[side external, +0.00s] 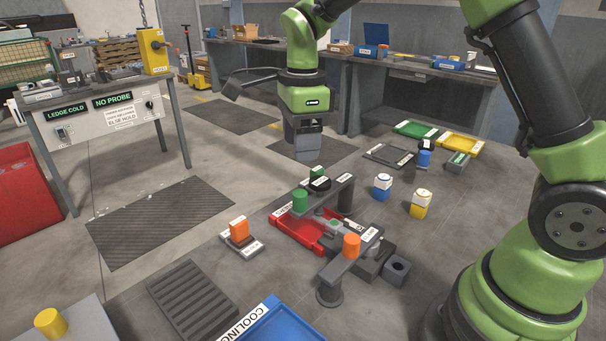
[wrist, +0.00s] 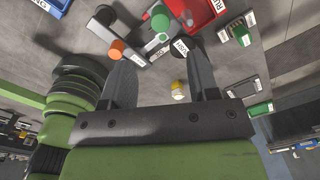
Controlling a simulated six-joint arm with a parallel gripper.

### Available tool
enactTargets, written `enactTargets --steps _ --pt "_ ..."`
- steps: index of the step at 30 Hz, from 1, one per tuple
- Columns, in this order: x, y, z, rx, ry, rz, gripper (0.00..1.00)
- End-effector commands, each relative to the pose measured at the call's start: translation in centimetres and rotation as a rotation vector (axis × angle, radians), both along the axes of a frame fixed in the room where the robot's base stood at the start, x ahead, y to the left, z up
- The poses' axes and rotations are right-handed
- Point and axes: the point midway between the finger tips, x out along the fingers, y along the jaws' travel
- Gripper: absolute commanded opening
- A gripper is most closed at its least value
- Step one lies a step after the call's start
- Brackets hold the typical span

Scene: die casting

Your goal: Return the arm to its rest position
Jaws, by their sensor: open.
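My gripper (side external: 303,150) hangs in the air above the back part of the work area in the side view, pointing down and clear of everything. In the wrist view its two dark fingers (wrist: 163,75) are spread apart with nothing between them. The arm reaches from the base at the right, up and over to the left, with its upper part cut off by the top edge of the picture.
A signed table (side external: 100,120) stands at left. The air around my gripper is free.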

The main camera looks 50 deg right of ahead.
Motion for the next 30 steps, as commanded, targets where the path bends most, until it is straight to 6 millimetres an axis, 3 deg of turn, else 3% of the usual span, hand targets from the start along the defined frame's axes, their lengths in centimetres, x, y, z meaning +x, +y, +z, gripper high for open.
enactTargets --steps 6,13,21,30 --pt "-4.5 0.5 6.0 0.002 -0.166 0.421 0.55" --pt "-11.5 1.2 10.2 -0.104 -0.38 0.972 0.55" --pt "-18.3 1.8 10.6 -0.34 -0.557 1.494 0.55" --pt "-20.2 2.0 9.9 -0.447 -0.596 1.669 0.55"
